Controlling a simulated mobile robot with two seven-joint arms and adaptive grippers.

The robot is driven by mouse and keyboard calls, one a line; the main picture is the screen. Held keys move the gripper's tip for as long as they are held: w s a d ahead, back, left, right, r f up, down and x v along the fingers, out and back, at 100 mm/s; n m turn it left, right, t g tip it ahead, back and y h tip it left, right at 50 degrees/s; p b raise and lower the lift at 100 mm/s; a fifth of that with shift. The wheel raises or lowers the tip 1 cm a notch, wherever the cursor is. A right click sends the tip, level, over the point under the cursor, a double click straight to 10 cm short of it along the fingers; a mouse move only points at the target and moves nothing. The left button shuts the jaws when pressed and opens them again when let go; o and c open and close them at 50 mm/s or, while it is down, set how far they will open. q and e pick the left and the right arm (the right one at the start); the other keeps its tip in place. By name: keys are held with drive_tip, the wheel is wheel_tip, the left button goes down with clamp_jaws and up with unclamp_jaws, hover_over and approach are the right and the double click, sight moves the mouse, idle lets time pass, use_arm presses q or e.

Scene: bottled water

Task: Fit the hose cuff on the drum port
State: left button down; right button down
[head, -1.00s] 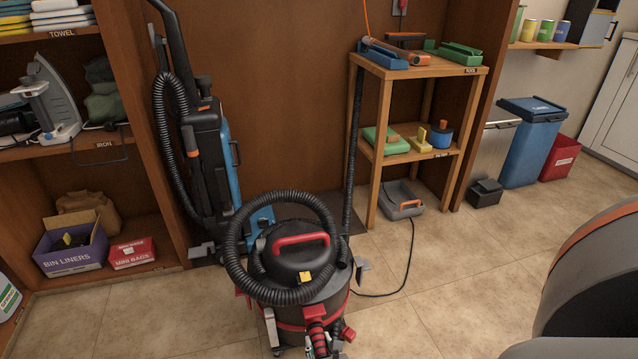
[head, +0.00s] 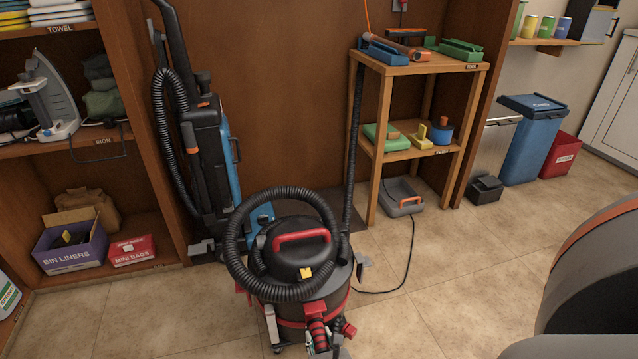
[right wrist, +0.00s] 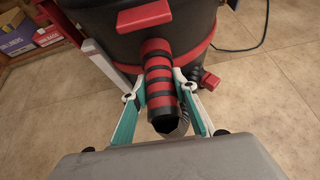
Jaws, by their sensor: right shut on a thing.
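The black drum vacuum (head: 300,262) with red trim stands on the floor at the centre of the head view. The red-and-black ringed hose cuff (head: 318,334) is at its lower front. In the right wrist view the cuff (right wrist: 161,88) lines up with the red-ringed drum port (right wrist: 155,47), its far end against it. I cannot tell how deeply it is seated. My right gripper (right wrist: 160,82) is shut on the cuff, one teal-and-white finger on each side. It is mostly cut off at the head view's bottom edge. My left gripper is not in view.
A black ribbed hose (head: 231,245) loops over the drum. An upright vacuum (head: 212,165) stands behind at left, and a wooden shelf (head: 432,70) behind at right. A cable (head: 411,255) lies on the floor. The floor right of the drum is mostly clear.

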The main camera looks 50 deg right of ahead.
drive_tip(key=c, duration=1.5)
unclamp_jaws()
drive_tip(key=shift+r, duration=0.1)
wheel_tip(320, 180, up, 10)
drive_tip(key=shift+f, duration=0.1)
